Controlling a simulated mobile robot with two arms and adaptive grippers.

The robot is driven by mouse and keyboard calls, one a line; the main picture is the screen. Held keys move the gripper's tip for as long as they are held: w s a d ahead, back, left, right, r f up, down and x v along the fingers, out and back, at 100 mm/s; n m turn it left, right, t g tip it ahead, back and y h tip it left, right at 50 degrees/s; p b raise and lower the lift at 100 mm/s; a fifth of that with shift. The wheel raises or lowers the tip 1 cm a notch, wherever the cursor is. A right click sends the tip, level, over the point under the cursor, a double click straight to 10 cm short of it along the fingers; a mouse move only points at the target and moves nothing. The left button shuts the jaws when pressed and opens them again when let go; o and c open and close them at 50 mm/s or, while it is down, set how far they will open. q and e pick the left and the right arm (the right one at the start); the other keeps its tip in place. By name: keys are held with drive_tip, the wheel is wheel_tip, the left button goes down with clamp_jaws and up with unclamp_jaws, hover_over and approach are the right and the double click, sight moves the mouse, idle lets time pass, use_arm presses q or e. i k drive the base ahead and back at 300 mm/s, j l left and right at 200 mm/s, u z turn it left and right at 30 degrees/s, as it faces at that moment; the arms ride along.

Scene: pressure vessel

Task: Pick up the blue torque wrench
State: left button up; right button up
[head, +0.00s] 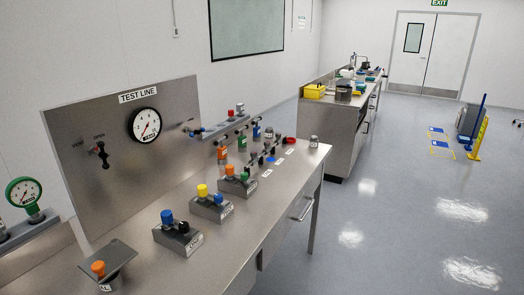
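I cannot pick out a blue torque wrench for certain at this size. A small upright blue piece (256,131) stands on the near steel bench (262,207), in a row with a green one (242,142) and an orange one (222,153). Dark bars or rods run close by this row, and I cannot tell whether they are part of it. A small flat blue item (270,159) lies a little nearer on the same bench. Neither of my grippers is in view.
A grey panel (82,133) with a dial gauge (145,125) stands along the bench's back. Blocks with blue (167,216), yellow (202,190) and orange (98,268) knobs line the front. A second bench (330,135) stands behind.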

sight(257, 138)
drive_tip(key=i+l+u, duration=0.15)
drive_tip(key=l+u, duration=0.25)
drive_tip(key=i+l+u, duration=0.1)
drive_tip(key=u, duration=0.25)
drive_tip(key=i+l+u, duration=0.15)
drive_tip(key=l, duration=0.85)
drive_tip(key=i+l+u, duration=0.2)
drive_tip(key=l, duration=0.75)
drive_tip(key=l+u, duration=0.15)
drive_tip(key=l, duration=0.85)
